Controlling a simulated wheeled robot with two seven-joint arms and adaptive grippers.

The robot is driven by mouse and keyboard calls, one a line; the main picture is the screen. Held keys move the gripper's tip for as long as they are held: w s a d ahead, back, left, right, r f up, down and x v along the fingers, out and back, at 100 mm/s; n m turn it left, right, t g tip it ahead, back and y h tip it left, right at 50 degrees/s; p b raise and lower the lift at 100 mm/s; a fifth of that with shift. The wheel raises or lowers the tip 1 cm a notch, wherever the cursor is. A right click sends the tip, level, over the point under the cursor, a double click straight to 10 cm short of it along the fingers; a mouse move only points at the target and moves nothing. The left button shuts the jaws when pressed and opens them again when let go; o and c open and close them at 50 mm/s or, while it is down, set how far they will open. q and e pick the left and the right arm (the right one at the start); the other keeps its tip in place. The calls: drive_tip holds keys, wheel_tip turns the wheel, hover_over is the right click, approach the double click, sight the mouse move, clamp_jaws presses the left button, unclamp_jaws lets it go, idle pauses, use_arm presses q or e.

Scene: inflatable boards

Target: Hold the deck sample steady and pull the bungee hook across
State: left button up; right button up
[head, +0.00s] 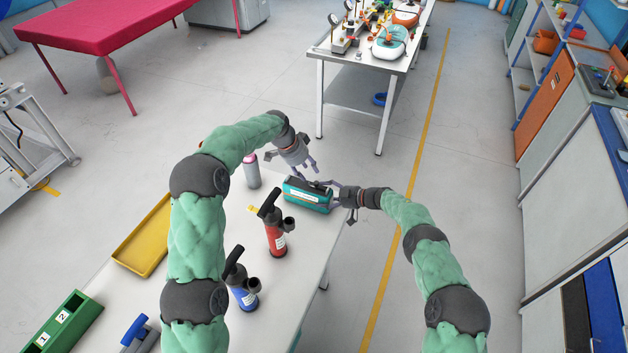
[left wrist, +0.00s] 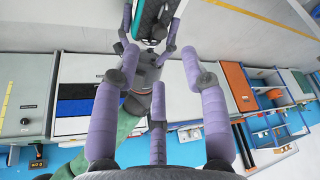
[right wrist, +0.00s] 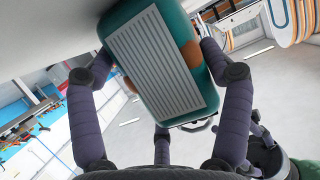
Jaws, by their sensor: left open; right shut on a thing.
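The deck sample (head: 306,196) is a small teal block with a pale label, at the far right corner of the white table. In the right wrist view its grey ribbed pad (right wrist: 160,65) faces me, tilted, between my fingers. My right gripper (head: 335,199) is shut on the deck sample from the right. My left gripper (head: 297,168) is open and empty, just above and behind the sample. The left wrist view shows part of the sample (left wrist: 150,18) beyond its spread fingers. Dark parts lie on top of the sample; I cannot clearly make out the bungee hook.
On the white table (head: 200,290) stand a red pump (head: 275,238), a blue pump (head: 243,296), a pink-grey bottle (head: 251,171), a yellow tray (head: 145,240) and a green numbered box (head: 62,325). The floor right of the table is open.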

sight(315, 182)
use_arm(q)
drive_tip(key=x, duration=0.7)
drive_tip(key=shift+f, duration=0.1)
clamp_jaws()
